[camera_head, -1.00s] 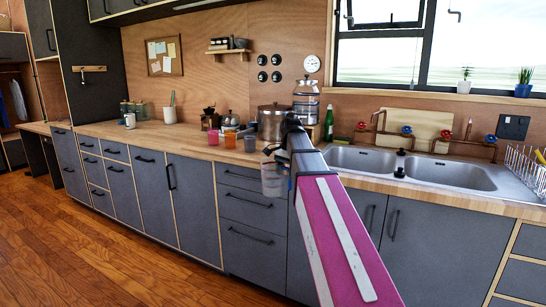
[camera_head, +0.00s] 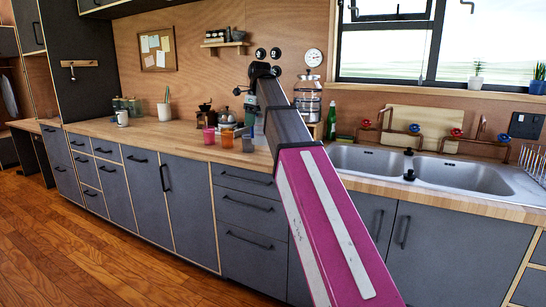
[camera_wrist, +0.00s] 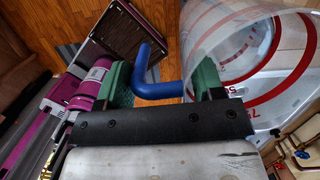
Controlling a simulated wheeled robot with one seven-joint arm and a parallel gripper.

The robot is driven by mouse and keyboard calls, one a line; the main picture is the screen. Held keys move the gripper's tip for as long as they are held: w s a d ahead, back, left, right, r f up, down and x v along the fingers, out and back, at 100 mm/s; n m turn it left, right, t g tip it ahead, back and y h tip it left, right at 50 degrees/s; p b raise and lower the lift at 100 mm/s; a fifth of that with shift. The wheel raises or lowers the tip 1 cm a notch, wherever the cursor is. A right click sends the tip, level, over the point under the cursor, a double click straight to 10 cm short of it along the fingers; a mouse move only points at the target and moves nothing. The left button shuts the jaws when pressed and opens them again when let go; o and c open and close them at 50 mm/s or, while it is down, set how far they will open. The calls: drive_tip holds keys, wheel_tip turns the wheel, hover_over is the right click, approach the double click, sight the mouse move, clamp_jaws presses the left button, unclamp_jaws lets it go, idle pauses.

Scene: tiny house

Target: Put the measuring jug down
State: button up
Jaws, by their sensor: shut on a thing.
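The measuring jug is clear with red markings. It fills the right of the wrist view (camera_wrist: 255,50), cut off by the frame edge. Its blue handle (camera_wrist: 150,88) lies between the green finger pads of my gripper (camera_wrist: 163,78), which is shut on the jug. In the head view, my gripper (camera_head: 250,104) hangs from the arm's far end near the back of the wooden counter (camera_head: 145,131). The jug (camera_head: 259,127) shows there only in part, behind my arm. I cannot tell whether its base touches the counter.
A pink cup (camera_head: 209,137), an orange jar (camera_head: 227,137) and a coffee grinder (camera_head: 206,114) stand just left of the jug. The counter further left has clear room.

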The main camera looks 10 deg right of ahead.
drive_tip(key=w+d+f+m, duration=0.1)
drive_tip(key=w+d+f, duration=0.5)
drive_tip(key=w+f, duration=0.3)
drive_tip(key=shift+w+f, duration=0.4)
drive_tip(key=shift+w, duration=0.35)
drive_tip(key=o, duration=1.6)
wheel_tip(320, 180, up, 12)
drive_tip(key=s+d, duration=0.1)
drive_tip(key=shift+d, duration=0.2)
